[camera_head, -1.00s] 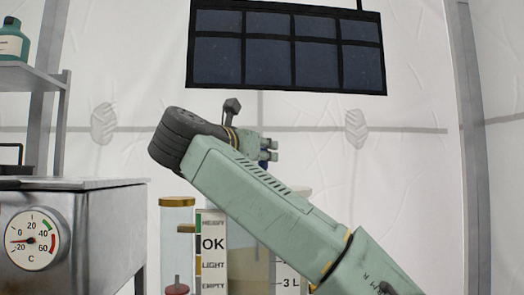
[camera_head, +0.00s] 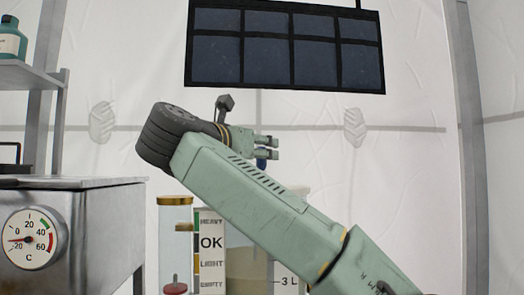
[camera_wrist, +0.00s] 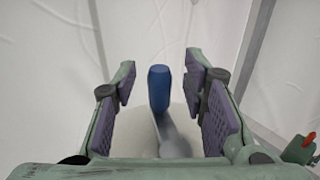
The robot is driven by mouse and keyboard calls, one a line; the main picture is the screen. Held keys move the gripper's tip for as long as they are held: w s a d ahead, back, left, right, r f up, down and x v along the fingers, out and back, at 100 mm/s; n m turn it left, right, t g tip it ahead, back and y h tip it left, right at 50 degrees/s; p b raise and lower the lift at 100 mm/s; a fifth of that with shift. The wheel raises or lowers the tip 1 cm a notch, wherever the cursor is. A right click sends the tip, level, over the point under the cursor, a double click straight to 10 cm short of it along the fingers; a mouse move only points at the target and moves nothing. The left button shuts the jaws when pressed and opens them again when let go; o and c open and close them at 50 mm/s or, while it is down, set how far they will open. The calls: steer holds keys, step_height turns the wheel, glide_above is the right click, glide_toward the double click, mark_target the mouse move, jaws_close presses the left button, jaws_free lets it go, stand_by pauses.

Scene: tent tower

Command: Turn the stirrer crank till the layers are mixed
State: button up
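The stirrer crank has an upright blue handle (camera_wrist: 159,88) on a grey crank arm (camera_wrist: 172,135) in the wrist view. My gripper (camera_wrist: 160,80) is open, with a purple-padded finger on each side of the handle. Gaps show between the pads and the handle. In the head view my gripper (camera_head: 267,146) is above the vessel, and a bit of the blue handle (camera_head: 262,159) shows below its fingers. The vessel (camera_head: 245,262) with beige contents is mostly hidden behind my arm, so its layers cannot be made out.
A glass tube (camera_head: 174,235) with a float and a gauge plate (camera_head: 211,242) reading HEAVY, OK, LIGHT, EMPTY stand left of the vessel. A metal box with a dial (camera_head: 31,239) is at the left, below a shelf (camera_head: 30,77). A dark panel (camera_head: 285,50) hangs above.

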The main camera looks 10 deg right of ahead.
steer(key=v, duration=0.5)
steer(key=shift+s+a, duration=0.25)
steer(key=shift+s, duration=0.05)
